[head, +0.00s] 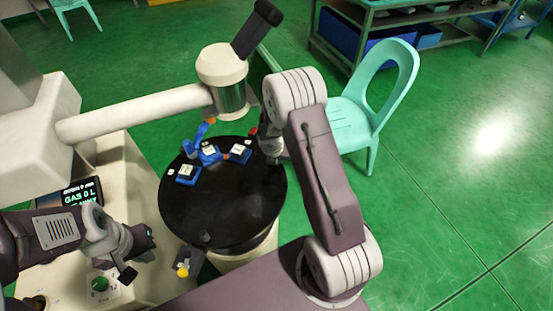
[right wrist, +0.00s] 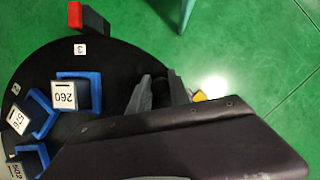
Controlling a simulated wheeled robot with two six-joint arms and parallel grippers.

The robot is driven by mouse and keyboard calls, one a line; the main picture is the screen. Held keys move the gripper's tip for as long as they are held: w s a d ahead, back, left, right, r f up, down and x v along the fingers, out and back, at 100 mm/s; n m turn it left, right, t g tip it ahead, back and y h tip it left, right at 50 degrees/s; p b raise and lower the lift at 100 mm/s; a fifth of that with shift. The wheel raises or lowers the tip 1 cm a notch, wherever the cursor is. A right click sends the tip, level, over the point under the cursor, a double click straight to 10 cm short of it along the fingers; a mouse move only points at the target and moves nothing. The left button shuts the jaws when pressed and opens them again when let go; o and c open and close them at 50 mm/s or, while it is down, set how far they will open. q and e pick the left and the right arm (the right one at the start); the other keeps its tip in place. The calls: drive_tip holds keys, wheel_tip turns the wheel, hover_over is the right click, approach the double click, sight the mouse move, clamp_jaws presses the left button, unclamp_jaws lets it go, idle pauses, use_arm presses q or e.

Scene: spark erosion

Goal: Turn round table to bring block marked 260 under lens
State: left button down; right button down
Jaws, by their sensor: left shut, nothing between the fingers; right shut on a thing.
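The round table (head: 225,205) is a black disc. The block marked 260 (right wrist: 64,96) sits in a blue holder near the disc's rim in the right wrist view; it appears to be the right-hand block (head: 240,150) in the head view. The lens (head: 232,100) hangs from a white head above the far side; the spot right below it is hard to judge. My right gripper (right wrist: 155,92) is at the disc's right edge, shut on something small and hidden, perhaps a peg. My left gripper (head: 148,233) is shut and empty, left of the disc.
Blocks marked 576 (right wrist: 17,120) and one partly cut off (right wrist: 14,170) sit on the disc. A dark knob (head: 205,237) stands near its front edge. A yellow-knobbed part (head: 183,271) is in front. A display (head: 70,193) is at left, a turquoise chair (head: 365,110) behind.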

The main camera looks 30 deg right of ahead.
drive_tip(key=shift+w, duration=0.1)
idle(0.3)
drive_tip(key=c, duration=1.2)
unclamp_jaws()
drive_tip(key=shift+r, duration=0.1)
drive_tip(key=p+v, duration=0.4)
drive_tip(key=v, duration=0.5)
